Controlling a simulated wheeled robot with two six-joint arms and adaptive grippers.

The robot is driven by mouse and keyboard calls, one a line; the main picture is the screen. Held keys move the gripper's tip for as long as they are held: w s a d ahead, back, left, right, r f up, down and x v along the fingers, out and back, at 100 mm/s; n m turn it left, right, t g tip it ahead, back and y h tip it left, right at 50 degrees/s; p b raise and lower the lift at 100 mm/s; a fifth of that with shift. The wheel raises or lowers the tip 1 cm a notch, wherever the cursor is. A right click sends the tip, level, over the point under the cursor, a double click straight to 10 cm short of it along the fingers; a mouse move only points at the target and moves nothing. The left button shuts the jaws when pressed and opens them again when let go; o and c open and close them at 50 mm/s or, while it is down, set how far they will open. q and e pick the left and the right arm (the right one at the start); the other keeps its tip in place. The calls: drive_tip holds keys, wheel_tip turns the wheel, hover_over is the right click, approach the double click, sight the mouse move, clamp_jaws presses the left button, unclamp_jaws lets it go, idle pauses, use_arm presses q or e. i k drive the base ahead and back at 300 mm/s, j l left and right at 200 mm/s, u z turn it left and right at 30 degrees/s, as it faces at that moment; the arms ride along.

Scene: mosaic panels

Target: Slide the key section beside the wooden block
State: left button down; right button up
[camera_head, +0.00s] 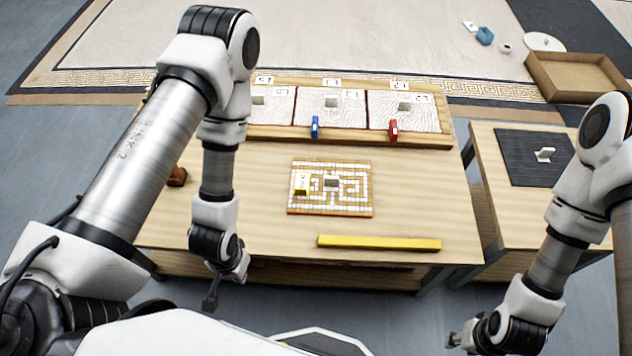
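A mosaic section with a Greek key pattern (330,211), white on tan with a reddish front edge, lies flat near the middle of the wooden table. A dark reddish-brown wooden block (177,176) is at the table's left, partly hidden by my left arm. My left gripper (211,302) hangs by the table's front edge, apart from the section. My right gripper (452,342) is low at the front right, away from the table. Neither shows clearly whether its fingers are apart.
A yellow bar (380,243) lies near the front edge. A tray of white panels (331,127) stands at the back, with blue (315,127) and red (393,130) items. A side table (485,160) holds a dark mat (520,172). An open box (567,92) is on the floor.

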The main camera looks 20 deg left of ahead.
sight(342, 188)
drive_tip(key=i+l+u, duration=0.15)
drive_tip(key=l, duration=0.2)
drive_tip(key=i+l+u, duration=0.15)
drive_tip(key=l, duration=0.2)
drive_tip(key=i+l+u, duration=0.1)
drive_tip(key=l, duration=0.25)
drive_tip(key=i+l+u, duration=0.15)
drive_tip(key=l, duration=0.2)
drive_tip(key=k, duration=0.05)
